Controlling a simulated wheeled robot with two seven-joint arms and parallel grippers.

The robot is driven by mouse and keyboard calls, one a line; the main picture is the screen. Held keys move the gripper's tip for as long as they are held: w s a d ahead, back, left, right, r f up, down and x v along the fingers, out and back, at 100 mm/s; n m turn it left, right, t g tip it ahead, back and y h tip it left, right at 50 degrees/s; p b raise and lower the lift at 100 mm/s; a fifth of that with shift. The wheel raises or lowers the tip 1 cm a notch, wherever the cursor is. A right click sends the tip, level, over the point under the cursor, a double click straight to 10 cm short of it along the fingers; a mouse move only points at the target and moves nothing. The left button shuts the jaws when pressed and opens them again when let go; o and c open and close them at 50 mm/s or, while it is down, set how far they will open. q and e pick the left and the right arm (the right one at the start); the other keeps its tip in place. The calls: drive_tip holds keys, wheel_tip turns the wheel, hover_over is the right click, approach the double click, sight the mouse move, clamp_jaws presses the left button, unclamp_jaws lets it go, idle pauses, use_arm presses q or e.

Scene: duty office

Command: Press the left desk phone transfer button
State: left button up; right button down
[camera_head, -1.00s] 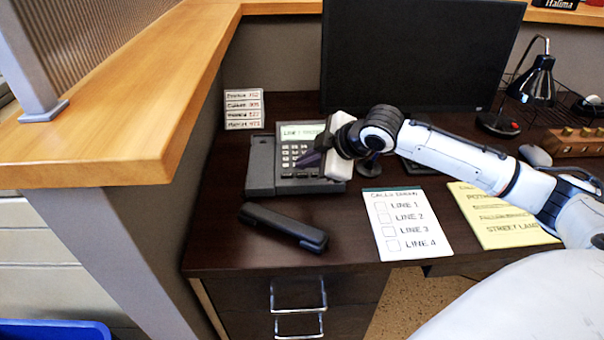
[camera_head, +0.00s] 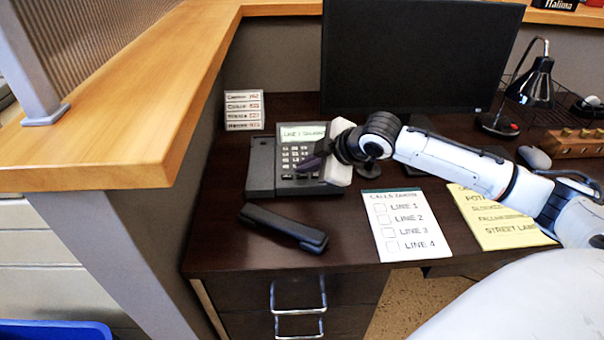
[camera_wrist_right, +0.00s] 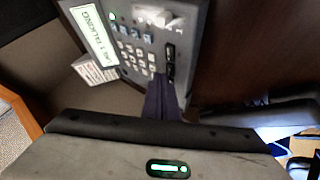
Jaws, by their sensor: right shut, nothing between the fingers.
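The grey desk phone (camera_head: 262,168) sits at the back left of the dark desk, with a lit greenish screen and a keypad; it also shows in the right wrist view (camera_wrist_right: 185,20). Its screen (camera_wrist_right: 93,35) reads what looks like "1 TALKING". The black handset (camera_head: 283,227) lies off the phone on the desk in front. My right gripper (camera_head: 304,166) is shut and empty, its dark fingers over the phone's lower right keypad area. In the right wrist view the fingertips (camera_wrist_right: 161,84) are beside the lower keys and dark buttons; contact cannot be told. My left gripper is out of view.
A calls sheet (camera_head: 407,226) and a yellow notepad (camera_head: 500,215) lie right of the phone. A monitor (camera_head: 415,55) stands behind, and a small card sign (camera_head: 244,110) at the back left. A wooden ledge (camera_head: 110,130) borders the left.

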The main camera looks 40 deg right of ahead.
idle(0.3)
drive_tip(key=shift+f, duration=0.45)
idle(0.5)
drive_tip(key=shift+r+p, duration=0.9)
drive_tip(key=shift+p, duration=0.4)
wheel_tip(320, 180, up, 5)
drive_tip(key=p, duration=0.6)
